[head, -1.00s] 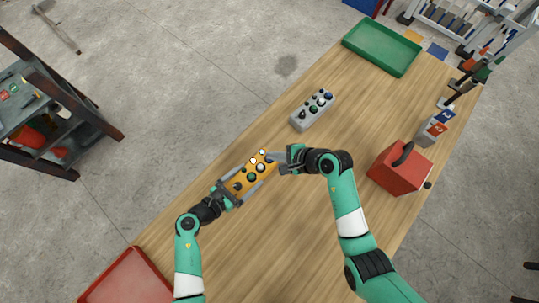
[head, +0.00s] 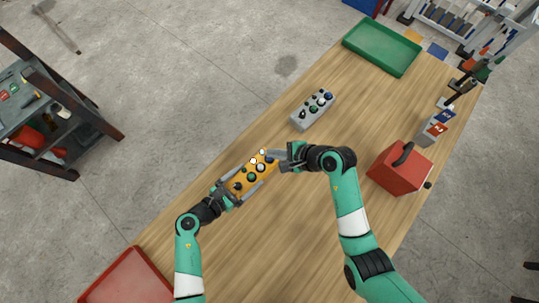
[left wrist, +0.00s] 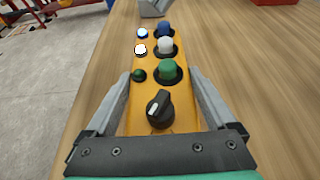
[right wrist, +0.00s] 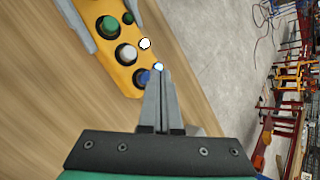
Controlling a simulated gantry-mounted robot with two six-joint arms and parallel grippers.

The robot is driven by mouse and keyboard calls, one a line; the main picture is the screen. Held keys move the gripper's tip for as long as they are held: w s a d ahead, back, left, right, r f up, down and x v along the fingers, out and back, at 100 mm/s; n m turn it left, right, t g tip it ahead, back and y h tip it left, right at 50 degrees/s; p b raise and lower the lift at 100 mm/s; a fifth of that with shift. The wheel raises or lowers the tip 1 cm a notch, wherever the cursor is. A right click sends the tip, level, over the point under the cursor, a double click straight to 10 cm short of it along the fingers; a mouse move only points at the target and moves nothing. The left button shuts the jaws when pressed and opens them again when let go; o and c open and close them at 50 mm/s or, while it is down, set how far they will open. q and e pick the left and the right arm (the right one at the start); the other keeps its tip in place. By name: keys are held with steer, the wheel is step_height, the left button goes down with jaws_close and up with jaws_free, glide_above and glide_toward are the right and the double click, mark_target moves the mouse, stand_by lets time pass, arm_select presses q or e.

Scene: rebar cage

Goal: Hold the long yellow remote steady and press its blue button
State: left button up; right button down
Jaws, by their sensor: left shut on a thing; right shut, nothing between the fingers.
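The long yellow remote (head: 241,184) is over the left part of the wooden table, lying slantwise in the head view. My left gripper (head: 254,177) is shut on it, with one finger along each long side near the black knob (left wrist: 160,108). The blue button (left wrist: 165,30) is at the remote's far end, past the white button (left wrist: 165,46) and green button (left wrist: 168,70). My right gripper (head: 272,154) is shut and empty at that end. In the right wrist view its fingertips (right wrist: 158,76) are right beside the blue button (right wrist: 143,77). I cannot tell whether they touch it.
A grey remote (head: 313,109) with similar buttons lies farther up the table (head: 310,220). A red toolbox (head: 400,168) stands to the right, a green tray (head: 382,47) at the far end, and a red tray (head: 125,280) at lower left. The table's middle is mostly clear.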

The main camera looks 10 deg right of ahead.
mark_target(273, 160)
step_height(273, 160, up, 5)
steer(key=shift+r, duration=0.1)
stand_by(0.7)
stand_by(0.6)
arm_select(q)
steer(key=o, duration=1.6)
steer(key=shift+c, duration=0.2)
